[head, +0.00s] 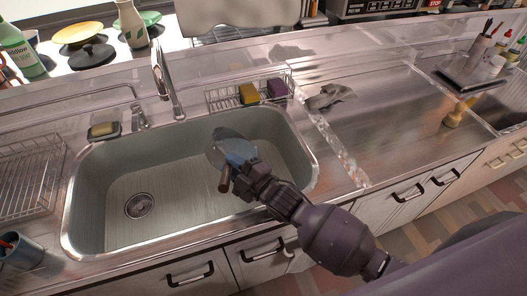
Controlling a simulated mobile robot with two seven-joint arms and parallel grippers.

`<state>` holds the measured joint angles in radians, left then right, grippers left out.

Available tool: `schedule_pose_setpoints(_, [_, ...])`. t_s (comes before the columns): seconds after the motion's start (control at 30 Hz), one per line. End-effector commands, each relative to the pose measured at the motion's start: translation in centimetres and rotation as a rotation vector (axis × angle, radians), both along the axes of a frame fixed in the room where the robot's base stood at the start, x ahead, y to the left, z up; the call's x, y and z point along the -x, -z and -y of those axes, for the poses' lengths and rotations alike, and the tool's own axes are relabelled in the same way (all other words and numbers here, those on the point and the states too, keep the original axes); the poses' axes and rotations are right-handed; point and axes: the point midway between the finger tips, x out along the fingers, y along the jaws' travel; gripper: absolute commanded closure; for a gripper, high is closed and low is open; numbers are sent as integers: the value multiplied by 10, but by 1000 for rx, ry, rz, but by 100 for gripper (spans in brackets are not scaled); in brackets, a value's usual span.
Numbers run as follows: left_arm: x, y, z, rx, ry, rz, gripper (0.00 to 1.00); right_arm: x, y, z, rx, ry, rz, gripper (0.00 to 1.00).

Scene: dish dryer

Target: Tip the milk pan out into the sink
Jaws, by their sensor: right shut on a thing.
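The sink (180,170) is a wide metal basin with a round drain (139,205) at its lower left. My right gripper (238,172) is over the right part of the sink, its arm coming in from the lower right. It is shut on the milk pan (222,146), a small greyish pan with a brown handle (224,181). The pan is held over the basin and looks tilted. The gripper hides part of it, and I cannot tell whether anything is inside. No liquid shows on the basin floor. My left gripper is not in view.
A chrome faucet (166,82) rises behind the sink. A wire caddy with a yellow sponge (249,94) and a purple sponge (277,89) stands behind the basin. A wire rack (30,180) is at left, a blue cup (20,252) in front. A crumpled cloth (328,97) lies right.

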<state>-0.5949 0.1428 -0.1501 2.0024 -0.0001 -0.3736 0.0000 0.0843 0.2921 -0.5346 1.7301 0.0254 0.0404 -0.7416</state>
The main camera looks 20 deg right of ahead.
Motion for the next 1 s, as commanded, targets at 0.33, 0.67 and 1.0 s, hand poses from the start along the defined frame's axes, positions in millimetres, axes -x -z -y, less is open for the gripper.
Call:
schedule_pose_setpoints(0.33, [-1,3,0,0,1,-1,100,0,-5,5,-40,-1,2,100])
schedule_pose_setpoints(0.67, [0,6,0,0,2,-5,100,-1,-8,9,-76,0,-2,100])
schedule_pose_setpoints(1.0, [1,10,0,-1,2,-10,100,-1,-10,13,-113,0,-4,100])
